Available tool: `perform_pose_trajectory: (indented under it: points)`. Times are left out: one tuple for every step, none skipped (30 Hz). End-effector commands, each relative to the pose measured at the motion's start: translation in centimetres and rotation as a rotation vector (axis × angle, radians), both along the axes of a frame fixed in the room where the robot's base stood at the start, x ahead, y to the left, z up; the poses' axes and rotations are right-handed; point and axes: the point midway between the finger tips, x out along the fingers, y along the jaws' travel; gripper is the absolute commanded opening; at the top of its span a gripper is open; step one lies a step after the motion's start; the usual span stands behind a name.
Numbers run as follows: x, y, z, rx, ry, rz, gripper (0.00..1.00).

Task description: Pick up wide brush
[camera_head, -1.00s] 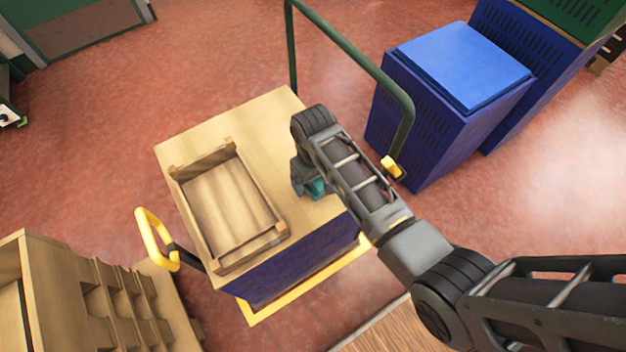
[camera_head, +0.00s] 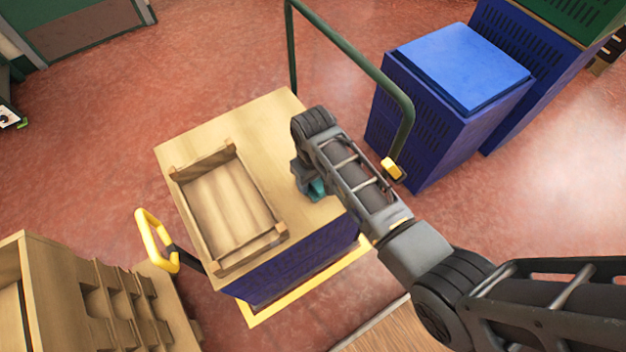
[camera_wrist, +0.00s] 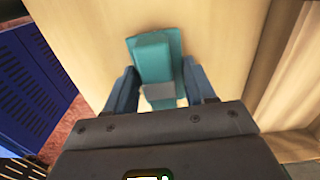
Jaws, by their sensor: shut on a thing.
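The wide brush (camera_wrist: 153,52) shows in the wrist view as a teal block with a greyer part nearest my palm. My gripper (camera_wrist: 160,90) is shut on it, with one blue-grey finger on each side. In the head view a small teal piece of the brush (camera_head: 317,189) shows beneath my wrist, over the right part of the wooden cart top (camera_head: 240,125). My arm hides most of the brush and the fingers there. I cannot tell whether the brush touches the top.
An empty wooden crate (camera_head: 228,205) sits on the cart top, left of my gripper. A green rail (camera_head: 350,55) stands behind my arm. Blue crates (camera_head: 460,70) stand at the right, and a wooden rack (camera_head: 90,300) at the lower left.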

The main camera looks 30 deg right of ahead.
Motion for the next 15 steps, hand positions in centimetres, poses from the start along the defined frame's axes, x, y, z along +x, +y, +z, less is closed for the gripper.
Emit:
perform_pose_trajectory:
  points:
    - [0.0,0.0,0.1,0.0,-0.001,0.0,0.23]
    - [0.0,0.0,0.2,0.0,-0.001,0.001,0.23]
    - [0.0,0.0,0.5,0.0,-0.002,0.001,0.23]
    - [0.1,0.0,0.9,0.0,-0.003,0.001,0.23]
    - [0.1,0.0,1.4,0.0,-0.003,0.001,0.23]
    - [0.1,0.0,2.0,0.0,-0.004,0.0,0.23]
    - [0.1,0.0,2.6,0.0,-0.004,0.0,0.23]
    - [0.1,0.0,3.2,0.0,-0.005,0.0,0.23]
    - [0.1,0.0,4.0,0.0,-0.005,0.0,0.23]
    - [0.2,0.0,4.7,0.0,-0.006,-0.001,0.23]
    - [0.1,0.0,5.3,0.0,-0.005,-0.001,0.23]
    - [0.1,0.0,6.1,0.0,-0.004,0.0,0.23]
    - [0.1,0.0,6.7,0.0,-0.005,0.0,0.23]
    - [0.1,0.0,7.2,0.0,-0.004,0.0,0.23]
    - [0.1,0.0,7.9,0.0,-0.004,0.0,0.23]
